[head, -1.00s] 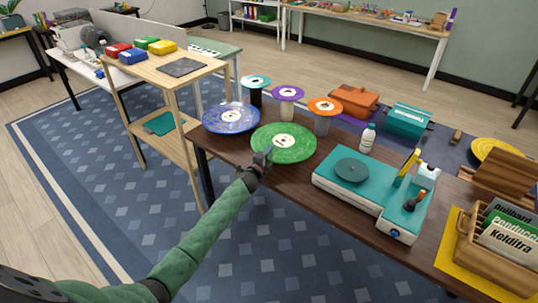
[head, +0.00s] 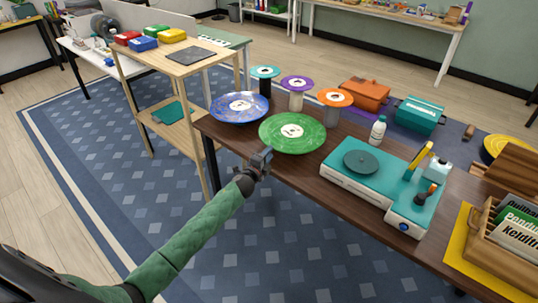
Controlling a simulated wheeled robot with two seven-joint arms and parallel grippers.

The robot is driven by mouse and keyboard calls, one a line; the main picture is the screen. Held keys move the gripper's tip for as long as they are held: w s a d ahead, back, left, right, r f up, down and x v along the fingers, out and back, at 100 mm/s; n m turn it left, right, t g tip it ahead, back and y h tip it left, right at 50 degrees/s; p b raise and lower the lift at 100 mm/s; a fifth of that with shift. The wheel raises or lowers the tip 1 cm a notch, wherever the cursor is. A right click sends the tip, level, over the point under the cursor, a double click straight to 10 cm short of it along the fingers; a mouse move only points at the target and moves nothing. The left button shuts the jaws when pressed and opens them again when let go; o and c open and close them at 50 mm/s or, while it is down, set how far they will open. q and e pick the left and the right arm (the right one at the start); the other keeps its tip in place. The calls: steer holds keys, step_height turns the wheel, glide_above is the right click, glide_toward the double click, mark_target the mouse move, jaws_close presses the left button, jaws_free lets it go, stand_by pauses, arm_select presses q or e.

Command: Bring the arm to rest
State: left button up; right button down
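My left arm, in a green quilted sleeve, reaches in from the lower left of the head view. Its dark gripper (head: 262,158) is by the near left edge of the dark wooden table (head: 285,172). It appears just short of the green record (head: 292,133), with a small gap between them in the picture. I see nothing held in it, but its fingers are too small to show whether they are open or shut. The blue record (head: 240,107) lies farther back on the left. My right gripper is out of view.
A teal turntable (head: 385,185), a white bottle (head: 378,130) and a wooden record crate (head: 500,245) stand to the right on the table. Small discs on stands are behind. A wooden shelf cart (head: 180,65) stands at left. Patterned rug floor in front is clear.

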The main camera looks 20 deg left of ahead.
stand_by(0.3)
arm_select(q)
steer(key=s+d+f+n+g+y, duration=0.2)
steer(key=s+d+f+n+g, duration=0.3)
steer(key=s, duration=0.8)
steer(key=s+d+f+n+g+y, duration=0.1)
steer(key=s+f+n+g+y, duration=0.1)
steer(key=s+n, duration=0.8)
steer(key=s+d+r+n+g+h, duration=0.1)
steer(key=s+d+g, duration=0.25)
steer(key=s, duration=1.05)
steer(key=s+d+r+n+g+h, duration=0.15)
steer(key=s+g, duration=0.25)
steer(key=s, duration=1)
steer(key=s+d+f+g, duration=0.1)
steer(key=s+d+f, duration=0.1)
steer(key=f, duration=1.7)
steer(key=s+d+f+g, duration=0.1)
steer(key=s+d+f, duration=0.1)
steer(key=f, duration=1.7)
steer(key=shift+s+f, duration=0.35)
steer(key=shift+s, duration=0.05)
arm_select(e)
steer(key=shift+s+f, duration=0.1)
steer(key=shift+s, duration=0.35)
